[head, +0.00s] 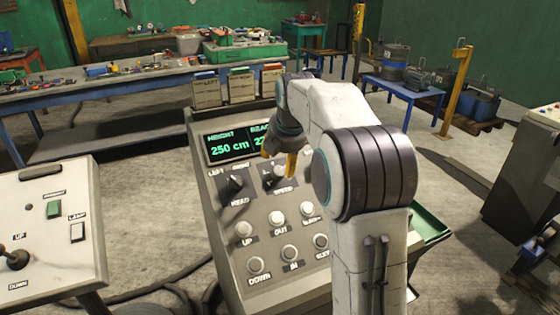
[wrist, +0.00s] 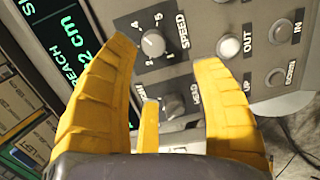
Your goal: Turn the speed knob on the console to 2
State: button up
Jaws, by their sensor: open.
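The console (head: 205,160) stands in the middle of the head view. In the head view my gripper partly covers this knob. My gripper (head: 280,157) is over the console's upper panel, its yellow fingers apart. In the wrist view the open gripper (wrist: 165,54) has nothing between its fingertips; the speed knob shows just beyond, nearer the left finger. Contact cannot be made out.
The HEAD knob (head: 232,184) sits left of the speed knob. Push buttons, including OUT (wrist: 229,46), fill the lower panel. A display (head: 229,146) reads 250 cm height. Another console (head: 45,225) is at left.

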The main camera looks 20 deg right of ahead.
aim_at(280, 171)
jog(key=w+f+m+p, duration=0.1)
jog(key=f+m, duration=0.1)
jog(key=m, duration=0.2)
jog(key=w+f+m+p, duration=0.1)
jog(key=f+m+p, duration=0.1)
jog(key=m, duration=0.3)
jog(key=w+d+f+m+p, duration=0.1)
jog(key=w+f+m, duration=0.1)
jog(key=m, duration=0.2)
jog(key=shift+f, duration=0.15)
jog(key=shift+x, duration=1.25)
jog(key=shift+o, duration=0.2)
jog(key=shift+a, duration=0.1)
jog(key=shift+f, duration=0.1)
jog(key=c, duration=0.8)
jog(key=shift+s+f, duration=0.15)
jog(key=c, duration=0.4)
